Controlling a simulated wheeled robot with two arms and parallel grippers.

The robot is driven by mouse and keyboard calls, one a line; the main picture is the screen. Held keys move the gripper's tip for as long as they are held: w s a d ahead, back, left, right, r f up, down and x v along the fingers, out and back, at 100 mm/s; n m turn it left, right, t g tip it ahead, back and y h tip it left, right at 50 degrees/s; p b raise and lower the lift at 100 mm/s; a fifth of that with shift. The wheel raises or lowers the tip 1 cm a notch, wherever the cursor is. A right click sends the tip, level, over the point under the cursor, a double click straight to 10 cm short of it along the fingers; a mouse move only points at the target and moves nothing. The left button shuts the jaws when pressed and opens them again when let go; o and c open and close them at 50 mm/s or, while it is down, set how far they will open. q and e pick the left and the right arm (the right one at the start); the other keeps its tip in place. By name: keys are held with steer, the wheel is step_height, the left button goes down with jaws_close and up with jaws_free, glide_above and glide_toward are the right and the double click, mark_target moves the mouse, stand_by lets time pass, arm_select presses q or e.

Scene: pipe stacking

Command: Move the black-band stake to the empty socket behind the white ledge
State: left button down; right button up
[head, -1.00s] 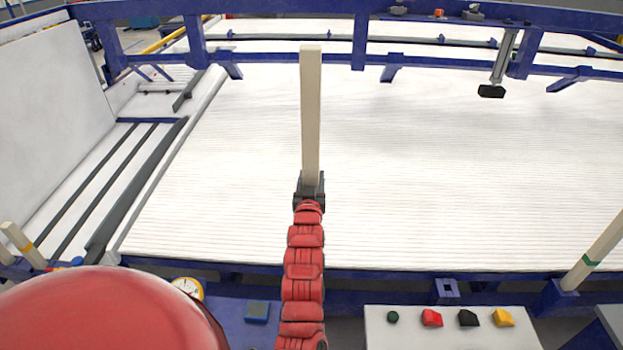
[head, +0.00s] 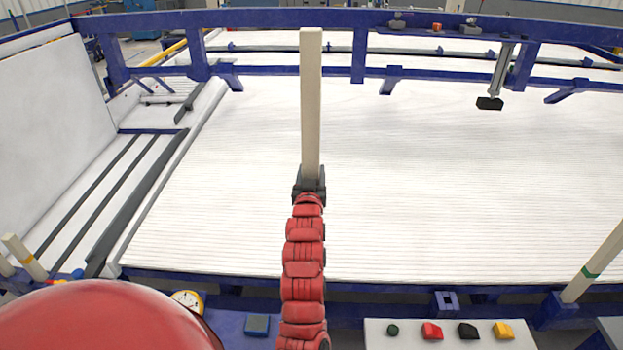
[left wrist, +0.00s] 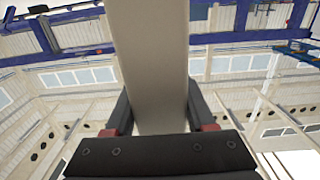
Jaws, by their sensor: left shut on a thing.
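A pale cream stake (head: 311,100) stands upright in my left gripper (head: 310,182), in the middle of the head view. The left gripper is shut on its lower part; in the left wrist view the stake (left wrist: 150,60) runs up between the fingers (left wrist: 160,122). No black band shows on its visible part. An empty blue square socket (head: 446,302) sits at the table's front edge, just behind the white ledge (head: 395,340). It is right of and nearer than the gripper. My right gripper is not in view.
A green-band stake (head: 592,265) leans in a holder at right. A yellow-band stake (head: 25,258) stands at far left. Several coloured buttons sit on the white ledge, and a gauge (head: 187,300) is left of it. The wide white slatted bed (head: 440,190) is clear.

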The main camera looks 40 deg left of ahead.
mark_target(312, 126)
arm_select(q)
steer(key=shift+r, duration=1)
steer(key=shift+r+p, duration=1)
steer(key=shift+r, duration=4.9)
steer(key=shift+f, duration=0.1)
